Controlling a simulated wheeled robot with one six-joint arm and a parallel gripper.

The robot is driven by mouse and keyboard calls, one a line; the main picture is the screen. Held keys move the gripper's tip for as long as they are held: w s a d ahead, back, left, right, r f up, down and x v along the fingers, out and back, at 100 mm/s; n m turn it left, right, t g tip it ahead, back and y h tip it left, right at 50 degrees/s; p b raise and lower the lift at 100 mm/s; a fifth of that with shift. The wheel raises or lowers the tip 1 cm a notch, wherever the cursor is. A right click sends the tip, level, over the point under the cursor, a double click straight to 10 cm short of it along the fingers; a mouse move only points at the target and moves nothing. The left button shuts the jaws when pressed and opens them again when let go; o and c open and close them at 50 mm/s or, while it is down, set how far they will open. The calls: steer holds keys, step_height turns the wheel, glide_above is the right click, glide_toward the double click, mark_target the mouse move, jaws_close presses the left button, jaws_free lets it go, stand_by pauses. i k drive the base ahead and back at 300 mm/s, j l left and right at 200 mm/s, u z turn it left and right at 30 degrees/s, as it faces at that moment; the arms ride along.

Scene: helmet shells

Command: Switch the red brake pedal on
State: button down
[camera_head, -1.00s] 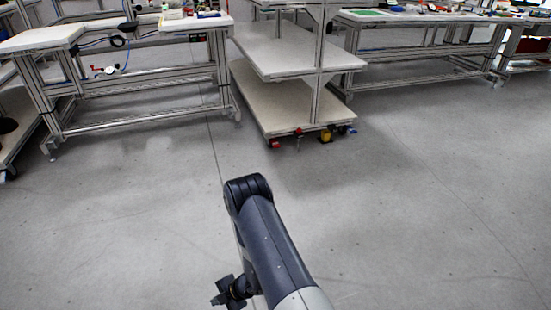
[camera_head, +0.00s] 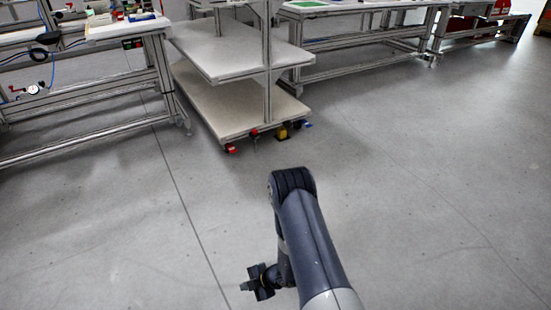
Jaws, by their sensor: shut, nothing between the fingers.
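A shelf cart (camera_head: 222,128) stands ahead, with coloured brake pedals low at its casters. A red pedal (camera_head: 231,148) is at the near left corner of its bottom shelf. A second small red part (camera_head: 254,132) shows just right of it. A yellow pedal (camera_head: 282,134) and a blue one (camera_head: 308,124) are further right. They are too small to tell whether each is on or off. My gripper (camera_head: 252,284) hangs below my arm at the bottom of the picture, shut and empty. It is well short of the cart and touches nothing.
A workbench (camera_head: 90,135) with a blue hose stands at the left. Another workbench (camera_head: 365,45) stands behind the cart to the right. The grey floor (camera_head: 420,200) between me and the cart, and to the right, is clear.

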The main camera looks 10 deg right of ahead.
mark_target(231, 147)
steer(key=i+j+z, duration=0.7)
steer(key=i, duration=0.2)
steer(key=i+j+z, duration=0.35)
steer(key=i+j, duration=0.25)
steer(key=j, duration=0.15)
steer(key=i+j, duration=0.3)
steer(key=j, duration=0.15)
steer(key=i+j+z, duration=0.1)
steer(key=i+j, duration=0.15)
steer(key=j, duration=0.15)
steer(key=i+j, duration=0.25)
steer(key=j, duration=0.2)
steer(key=i+j, duration=0.25)
steer(key=j, duration=0.15)
